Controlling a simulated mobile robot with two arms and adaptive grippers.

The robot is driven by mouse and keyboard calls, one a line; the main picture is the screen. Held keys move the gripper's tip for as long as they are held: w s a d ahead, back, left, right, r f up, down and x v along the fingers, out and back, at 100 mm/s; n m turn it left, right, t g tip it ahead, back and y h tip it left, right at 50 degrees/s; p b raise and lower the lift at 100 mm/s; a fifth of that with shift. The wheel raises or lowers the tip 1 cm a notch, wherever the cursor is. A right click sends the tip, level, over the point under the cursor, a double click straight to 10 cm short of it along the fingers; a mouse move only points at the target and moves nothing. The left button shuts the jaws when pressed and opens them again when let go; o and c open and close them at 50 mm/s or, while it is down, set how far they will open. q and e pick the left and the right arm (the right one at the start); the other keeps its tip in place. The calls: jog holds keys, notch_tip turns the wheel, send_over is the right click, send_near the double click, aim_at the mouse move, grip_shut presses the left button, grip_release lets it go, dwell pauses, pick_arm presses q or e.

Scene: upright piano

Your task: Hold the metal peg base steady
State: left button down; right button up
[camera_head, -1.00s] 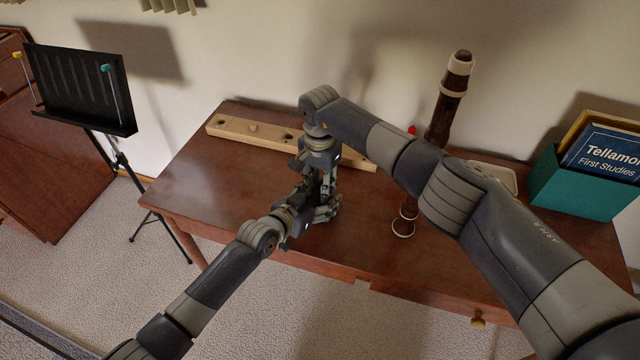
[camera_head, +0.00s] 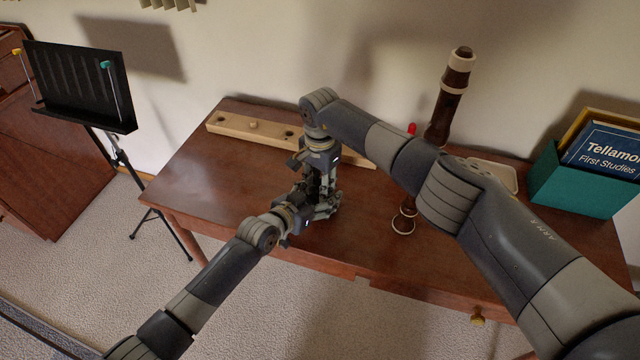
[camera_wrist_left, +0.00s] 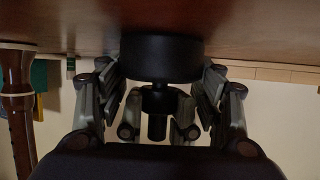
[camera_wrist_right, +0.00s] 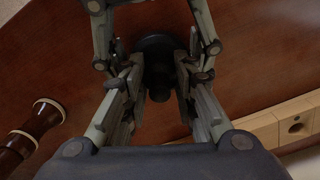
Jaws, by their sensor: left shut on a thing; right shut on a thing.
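The metal peg base, a dark round base with a narrower stem, shows in the left wrist view (camera_wrist_left: 162,57) and in the right wrist view (camera_wrist_right: 160,82). It stands on the table; in the head view the grippers hide it. My left gripper (camera_head: 316,210) reaches in low from the left, its fingers (camera_wrist_left: 160,88) shut on the wide base from both sides. My right gripper (camera_head: 319,182) comes down from above, its fingers (camera_wrist_right: 160,95) shut on the narrower upper part. The two grippers are very close together, right above left.
The brown table (camera_head: 215,190) is clear at its left. A long wooden block with holes (camera_head: 235,127) lies behind the grippers. A dark recorder (camera_head: 445,105) stands upright right of them, partly behind my right arm. A green box of books (camera_head: 580,185) is at far right.

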jog(key=shift+m, duration=1.1)
jog(key=o, duration=0.8)
jog(key=shift+r, duration=2.3)
jog(key=m, duration=0.2)
jog(key=r+m, duration=0.1)
jog(key=m, duration=0.2)
jog(key=shift+a+r+m, duration=0.1)
jog(key=shift+r+m, duration=0.15)
jog(key=shift+m, duration=0.05)
jog(key=m, duration=0.2)
jog(key=r+m, duration=0.1)
jog(key=m, duration=0.2)
jog(key=shift+r+m, duration=0.3)
jog(key=shift+m, duration=0.1)
